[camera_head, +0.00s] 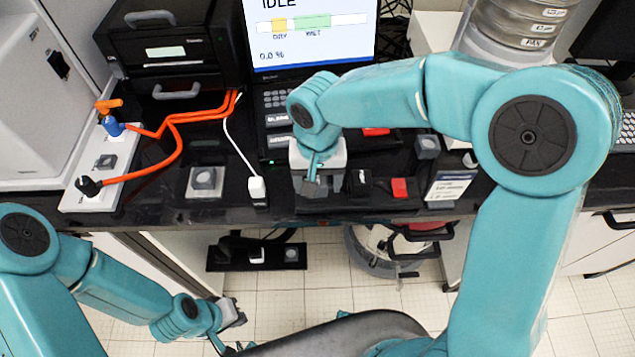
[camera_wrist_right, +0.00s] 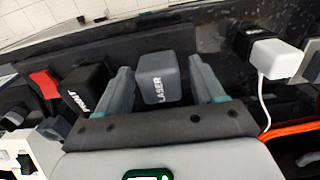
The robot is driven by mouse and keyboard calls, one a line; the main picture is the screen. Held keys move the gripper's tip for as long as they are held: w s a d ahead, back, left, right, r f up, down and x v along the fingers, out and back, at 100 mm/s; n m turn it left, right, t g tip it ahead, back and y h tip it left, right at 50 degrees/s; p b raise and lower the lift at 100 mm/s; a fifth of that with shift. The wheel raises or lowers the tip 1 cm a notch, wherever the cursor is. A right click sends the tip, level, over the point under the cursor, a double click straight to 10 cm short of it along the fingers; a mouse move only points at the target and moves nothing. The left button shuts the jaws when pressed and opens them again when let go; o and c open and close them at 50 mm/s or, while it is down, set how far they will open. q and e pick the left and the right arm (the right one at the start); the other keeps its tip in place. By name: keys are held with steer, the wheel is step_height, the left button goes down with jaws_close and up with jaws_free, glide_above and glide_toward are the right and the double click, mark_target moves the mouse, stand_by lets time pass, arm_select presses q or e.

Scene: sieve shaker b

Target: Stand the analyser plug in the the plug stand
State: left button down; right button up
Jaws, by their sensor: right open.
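A grey plug-like block marked LASER (camera_wrist_right: 157,78) lies between the spread fingers of my right gripper (camera_wrist_right: 160,88). The fingers are open, with gaps on both sides. In the head view my right gripper (camera_head: 313,185) is over the front of the bench and hides most of the block. A white plug (camera_head: 257,187) with a white cord stands to its left; it also shows in the wrist view (camera_wrist_right: 277,58). I cannot tell which plug is the analyser's, nor which holder is the plug stand. My left gripper (camera_head: 235,315) is low at the left, its jaws unclear.
A black block (camera_head: 358,182) and a red piece (camera_head: 400,187) sit right of my right gripper. A pale plate with a grey socket (camera_head: 205,180) lies left. A lower black strip (camera_head: 225,258) is below the bench.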

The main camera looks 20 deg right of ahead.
mark_target(318, 179)
jaws_close()
steer(key=shift+r+p, duration=0.45)
steer(key=shift+r, duration=0.5)
steer(key=shift+r+p, duration=0.45)
steer(key=shift+p, duration=0.15)
steer(key=shift+r+p, duration=1.2)
steer(key=shift+r, duration=0.45)
steer(key=shift+r, duration=0.1)
steer(key=shift+r+p, duration=1.05)
steer(key=shift+r, duration=0.35)
steer(key=shift+a, duration=0.1)
